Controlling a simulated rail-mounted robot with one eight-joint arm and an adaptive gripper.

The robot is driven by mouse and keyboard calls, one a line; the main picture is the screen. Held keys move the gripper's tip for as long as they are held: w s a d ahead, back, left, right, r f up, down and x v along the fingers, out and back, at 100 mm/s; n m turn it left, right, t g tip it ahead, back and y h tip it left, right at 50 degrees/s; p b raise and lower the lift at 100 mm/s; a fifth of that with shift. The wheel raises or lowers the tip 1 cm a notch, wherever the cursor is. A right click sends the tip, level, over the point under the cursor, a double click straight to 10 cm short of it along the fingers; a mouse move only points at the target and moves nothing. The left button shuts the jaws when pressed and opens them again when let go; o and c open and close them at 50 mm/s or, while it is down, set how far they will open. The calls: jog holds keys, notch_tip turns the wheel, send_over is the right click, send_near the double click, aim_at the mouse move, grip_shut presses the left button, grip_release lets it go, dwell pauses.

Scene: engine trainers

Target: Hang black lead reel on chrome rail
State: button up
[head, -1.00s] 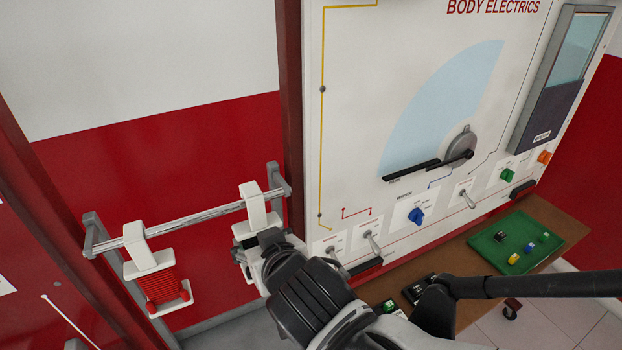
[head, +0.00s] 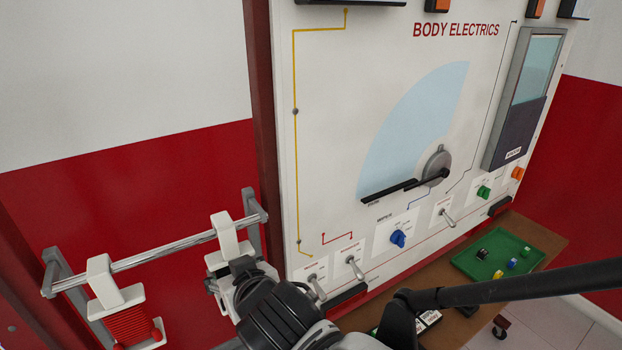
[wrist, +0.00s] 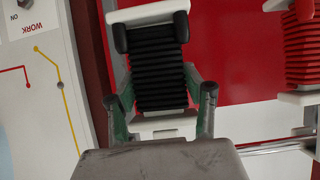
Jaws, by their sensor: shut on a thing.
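The black lead reel (wrist: 155,75) has a white frame and ribbed black windings. My gripper (wrist: 160,97) is shut on it, one finger on each side, in the wrist view. In the head view its white hook (head: 226,235) is at the chrome rail (head: 165,249), near the rail's right end, and looks to be over it. Whether the rail bears its weight cannot be told. My gripper (head: 232,282) covers most of the reel there. The rail also shows at the lower right of the wrist view (wrist: 275,148).
A red lead reel (head: 128,325) hangs on the rail to the left, with a clear stretch of rail between. The Body Electrics panel (head: 340,120) with switches and knobs stands close on the right. A green tray (head: 470,262) with small parts lies on a brown bench (head: 545,245).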

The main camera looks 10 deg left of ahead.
jog(key=o, duration=1.3)
jog(key=shift+o, duration=0.2)
jog(key=shift+s+d+r, duration=0.1)
jog(key=v, duration=1.1)
jog(key=shift+s+d, duration=0.2)
jog(key=shift+s, duration=0.05)
jog(key=shift+r, duration=0.1)
